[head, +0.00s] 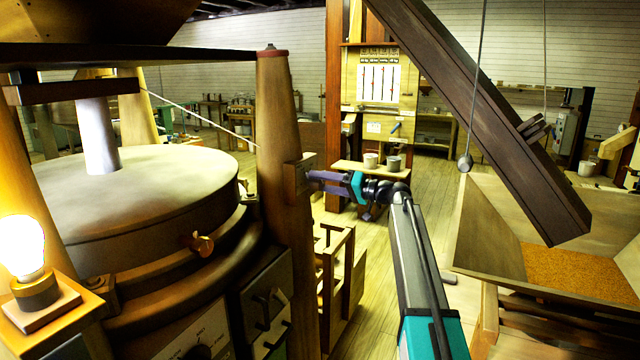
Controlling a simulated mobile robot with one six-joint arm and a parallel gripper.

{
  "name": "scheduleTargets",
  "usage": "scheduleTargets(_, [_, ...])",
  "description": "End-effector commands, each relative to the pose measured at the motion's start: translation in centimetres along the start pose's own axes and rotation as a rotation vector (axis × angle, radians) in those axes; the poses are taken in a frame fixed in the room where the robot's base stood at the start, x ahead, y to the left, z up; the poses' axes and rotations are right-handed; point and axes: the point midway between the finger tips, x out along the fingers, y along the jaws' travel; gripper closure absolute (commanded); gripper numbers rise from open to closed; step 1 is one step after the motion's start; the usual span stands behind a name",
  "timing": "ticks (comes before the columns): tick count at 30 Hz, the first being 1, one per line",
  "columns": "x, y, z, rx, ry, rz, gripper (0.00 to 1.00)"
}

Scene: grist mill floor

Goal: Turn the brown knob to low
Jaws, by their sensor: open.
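A copper-brown knob (203,243) sticks out from the side of the round millstone casing at left. Lower down, a dark dial knob (203,352) sits on a grey panel with small lettering, cut off by the bottom edge. I cannot tell which one the task means, and no "low" mark is readable. My gripper (318,181), with purple fingers, is open at the middle of the picture. It points left at a small brown plate (300,173) on the wooden post, close to it. Whether they touch, or whether a knob is hidden there, I cannot tell.
The thick wooden post (282,130) stands between the casing (140,185) and my arm. A lit bulb (22,250) is at far left. A slanted dark beam (490,120) hangs above a grain bin (470,225) at right. Wooden crates (345,270) stand below my gripper.

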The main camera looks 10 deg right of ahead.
Motion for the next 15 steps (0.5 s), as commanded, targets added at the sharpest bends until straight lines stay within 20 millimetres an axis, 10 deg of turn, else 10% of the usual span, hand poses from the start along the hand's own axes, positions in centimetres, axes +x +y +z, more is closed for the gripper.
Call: scheduleTargets(15, [-7.6,0.1,0.1,0.0,0.002,0.001,0.43])
